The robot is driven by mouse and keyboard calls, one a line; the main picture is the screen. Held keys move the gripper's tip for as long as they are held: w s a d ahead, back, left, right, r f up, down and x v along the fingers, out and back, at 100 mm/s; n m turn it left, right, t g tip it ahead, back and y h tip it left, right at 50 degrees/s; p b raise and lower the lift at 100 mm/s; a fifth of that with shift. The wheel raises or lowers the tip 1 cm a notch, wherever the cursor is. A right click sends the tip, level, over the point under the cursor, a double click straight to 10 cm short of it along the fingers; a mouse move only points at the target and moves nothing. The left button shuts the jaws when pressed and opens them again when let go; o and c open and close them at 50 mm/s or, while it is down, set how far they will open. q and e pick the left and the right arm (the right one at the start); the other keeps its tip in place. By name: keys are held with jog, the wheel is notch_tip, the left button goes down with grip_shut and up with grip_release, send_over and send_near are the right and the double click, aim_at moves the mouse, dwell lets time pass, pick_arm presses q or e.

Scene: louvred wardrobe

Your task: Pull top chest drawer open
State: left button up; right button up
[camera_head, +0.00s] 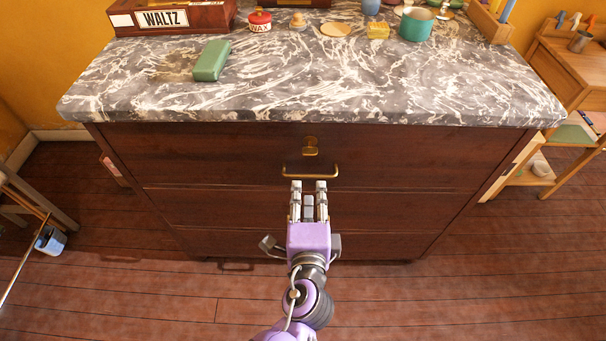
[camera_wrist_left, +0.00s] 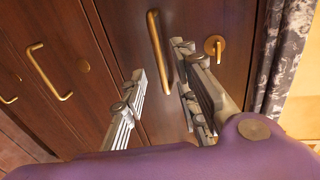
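The top chest drawer (camera_head: 230,155) is a dark wood front just under the marble top, and it looks shut. Its brass bar handle (camera_head: 310,175) is at the middle, below a brass lock plate (camera_head: 310,147). My left gripper (camera_head: 308,187) is open and empty, with its fingertips close to the handle from the front. In the left wrist view the handle (camera_wrist_left: 160,48) appears between the two fingers of the gripper (camera_wrist_left: 160,78), near the tips. I cannot tell whether they touch. My right gripper is in neither view.
On the marble top (camera_head: 300,90) stand a green box (camera_head: 211,60), a WALTZ box (camera_head: 175,17), a red wax tin (camera_head: 259,20) and a teal cup (camera_head: 416,24). Lower drawers have handles too (camera_wrist_left: 45,70). A wooden desk (camera_head: 570,75) stands right; floor in front is clear.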

aim_at(310, 175)
pick_arm(q)
jog(key=w, duration=0.2)
jog(key=w+f, duration=0.1)
jog(key=w, duration=0.4)
jog(key=shift+w+d+f, duration=0.1)
jog(key=shift+w+f, duration=0.15)
jog(key=shift+f, duration=0.05)
grip_shut()
